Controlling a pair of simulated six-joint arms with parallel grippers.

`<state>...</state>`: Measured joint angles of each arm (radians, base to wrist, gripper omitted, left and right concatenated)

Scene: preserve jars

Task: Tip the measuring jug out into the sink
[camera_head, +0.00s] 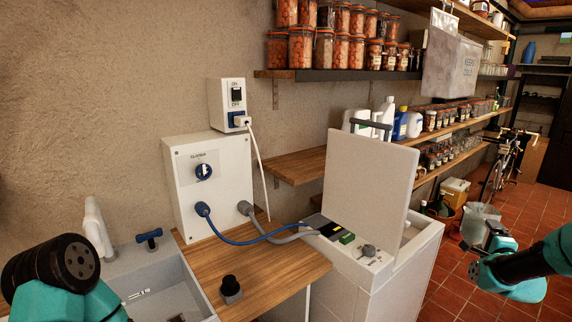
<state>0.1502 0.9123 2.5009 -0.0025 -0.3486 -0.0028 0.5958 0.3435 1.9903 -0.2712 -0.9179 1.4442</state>
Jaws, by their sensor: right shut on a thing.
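The measuring jug (478,221) looks like a pale, translucent vessel at the right, above the tiled floor. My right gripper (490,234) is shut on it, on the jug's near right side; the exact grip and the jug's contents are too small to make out. The sink (150,285) is a grey basin at the lower left, cut off by the bottom edge, with a white tap (97,228) and a blue handle. The jug is far to the right of the sink. My left arm covers part of the sink's left side; its gripper is out of view.
A wooden counter (265,262) lies right of the sink, with a small black knob-like object (231,287) on it. A white machine (375,270) with a raised lid (368,182) stands between the jug and the sink. Hoses run to a wall box (210,185).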

